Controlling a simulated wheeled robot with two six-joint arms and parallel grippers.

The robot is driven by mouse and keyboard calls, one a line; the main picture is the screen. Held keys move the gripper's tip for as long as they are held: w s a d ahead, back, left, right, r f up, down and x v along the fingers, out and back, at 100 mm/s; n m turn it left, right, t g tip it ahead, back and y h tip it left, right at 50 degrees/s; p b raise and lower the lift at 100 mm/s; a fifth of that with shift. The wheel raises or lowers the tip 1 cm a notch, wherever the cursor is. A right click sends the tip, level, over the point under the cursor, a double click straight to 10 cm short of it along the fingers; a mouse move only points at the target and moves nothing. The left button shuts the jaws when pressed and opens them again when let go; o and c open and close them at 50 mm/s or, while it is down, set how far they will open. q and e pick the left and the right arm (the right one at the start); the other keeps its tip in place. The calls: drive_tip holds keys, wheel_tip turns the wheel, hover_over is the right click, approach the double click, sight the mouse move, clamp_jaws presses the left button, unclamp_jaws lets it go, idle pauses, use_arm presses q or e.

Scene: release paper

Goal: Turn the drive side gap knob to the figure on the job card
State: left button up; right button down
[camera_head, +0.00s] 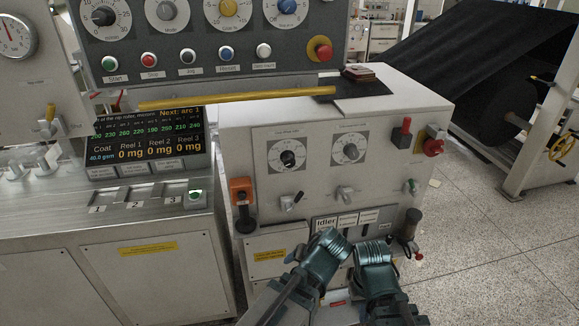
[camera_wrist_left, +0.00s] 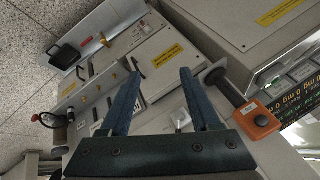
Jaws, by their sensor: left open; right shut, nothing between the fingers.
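Two round dials sit on the white cabinet front in the head view: the left dial has a dark knob (camera_head: 288,158), the right dial a grey knob (camera_head: 351,152). Their captions are too small to read, so I cannot tell which is the drive side gap knob. I cannot make out a job card for certain. My left gripper (camera_head: 327,252) is low before the cabinet, below both dials; in the left wrist view its fingers (camera_wrist_left: 160,75) are apart with nothing between them. My right gripper (camera_head: 372,258) is beside it, shut and empty, its fingertips hard to see.
A yellow bar (camera_head: 237,99) crosses above the cabinet's left part. An orange-headed handle (camera_head: 241,191) and small levers (camera_head: 345,193) stick out of the front. A red switch (camera_head: 401,132) is at right. A screen (camera_head: 147,134) stands left. The floor at right is clear.

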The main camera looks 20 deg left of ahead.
use_arm(q)
drive_tip(key=shift+o, duration=0.9)
drive_tip(key=w+a, duration=0.1)
drive_tip(key=w+a+r+n+t+y, duration=0.1)
drive_tip(key=w+a+r+n+t, duration=0.1)
drive_tip(key=w, duration=0.1)
drive_tip(key=shift+y+b, duration=0.3)
drive_tip(key=shift+b, duration=0.05)
drive_tip(key=n+t+y+b, duration=0.2)
drive_tip(key=t+b, duration=0.1)
drive_tip(key=t, duration=0.7)
approach(290, 164)
drive_tip(key=x, duration=1.1)
drive_tip(key=shift+r, duration=0.1)
clamp_jaws()
